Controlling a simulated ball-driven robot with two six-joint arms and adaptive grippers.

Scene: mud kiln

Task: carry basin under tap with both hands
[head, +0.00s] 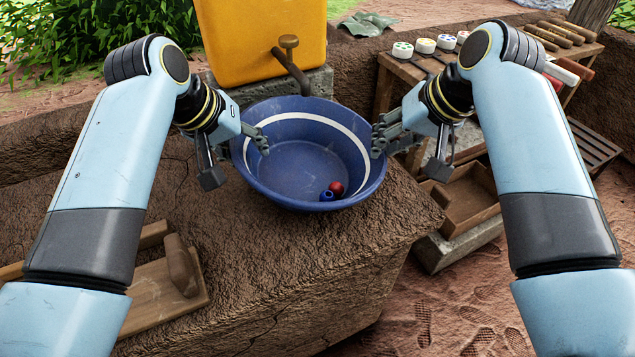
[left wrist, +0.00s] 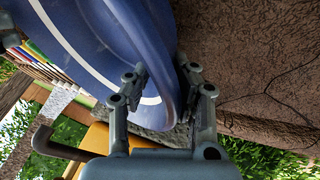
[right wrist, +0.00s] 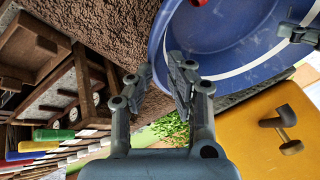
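The blue basin (head: 300,172) with a white band is on or just above the brown mud ledge; I cannot tell if it touches. A small red thing (head: 336,188) and a small blue thing (head: 327,196) lie inside it near the front. The tap (head: 290,62) on the yellow container (head: 255,30) ends at the basin's back rim. My left gripper (head: 255,138) has its fingers on both sides of the left rim, seen close in the left wrist view (left wrist: 163,85). My right gripper (head: 388,135) straddles the right rim, one finger inside and one outside (right wrist: 160,80).
The mud ledge (head: 270,270) is bare in front of the basin. A wooden board with a handle (head: 160,290) lies at left front. A wooden stand with paint pots (head: 425,46) and tools is at right, above a wooden tray (head: 465,200). A grey block (head: 320,80) supports the yellow container.

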